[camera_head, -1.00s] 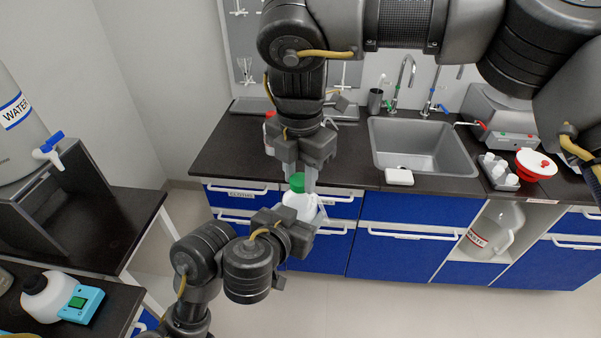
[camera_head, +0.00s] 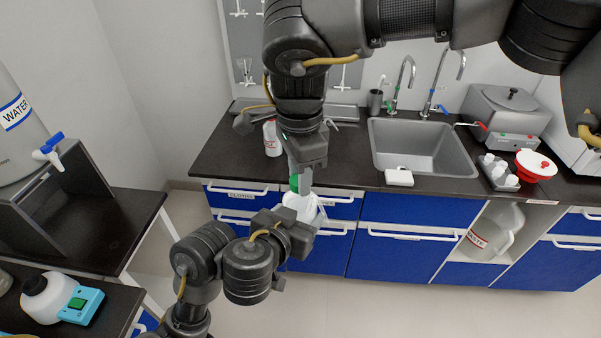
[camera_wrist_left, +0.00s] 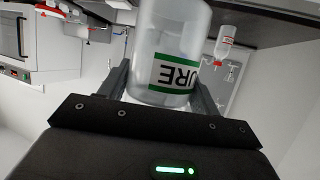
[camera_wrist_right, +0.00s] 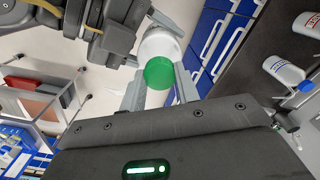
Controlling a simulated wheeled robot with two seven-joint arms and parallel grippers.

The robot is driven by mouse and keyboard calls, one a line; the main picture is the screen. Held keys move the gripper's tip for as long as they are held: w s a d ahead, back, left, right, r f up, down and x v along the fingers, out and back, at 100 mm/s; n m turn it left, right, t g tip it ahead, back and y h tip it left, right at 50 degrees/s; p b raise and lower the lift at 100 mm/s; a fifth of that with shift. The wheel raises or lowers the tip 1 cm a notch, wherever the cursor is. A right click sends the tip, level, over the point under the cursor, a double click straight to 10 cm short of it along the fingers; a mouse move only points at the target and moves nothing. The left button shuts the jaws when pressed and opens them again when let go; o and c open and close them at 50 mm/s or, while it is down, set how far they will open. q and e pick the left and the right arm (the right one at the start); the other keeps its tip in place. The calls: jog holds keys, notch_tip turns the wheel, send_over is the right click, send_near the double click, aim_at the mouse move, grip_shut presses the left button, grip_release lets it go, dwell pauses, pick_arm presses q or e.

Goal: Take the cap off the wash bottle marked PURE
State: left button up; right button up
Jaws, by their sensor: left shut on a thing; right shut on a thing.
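The wash bottle marked PURE, a white bottle (camera_head: 301,206) with a green cap (camera_head: 295,183), is held in the air in front of the blue cabinets. Its green-bordered label (camera_wrist_left: 176,73) shows "URE" in the left wrist view. My left gripper (camera_wrist_left: 165,88) is shut on the bottle's body, with a finger on each side. My right gripper (camera_head: 299,180) comes from above and is shut on the green cap, which also shows between its fingers in the right wrist view (camera_wrist_right: 158,73). The cap sits at the bottle's top; whether it is loose I cannot tell.
Another white bottle with a red label (camera_head: 272,139) stands on the dark counter behind my right gripper. The sink (camera_head: 420,147) is to the right, with a red-and-white container (camera_head: 535,165) beyond it. A water tank (camera_head: 22,120) stands at left.

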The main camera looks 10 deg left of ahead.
jog(key=n, duration=0.3)
jog(key=shift+a, duration=0.15)
jog(key=shift+r, duration=0.2)
dwell(0.4)
jog(key=shift+r, duration=0.95)
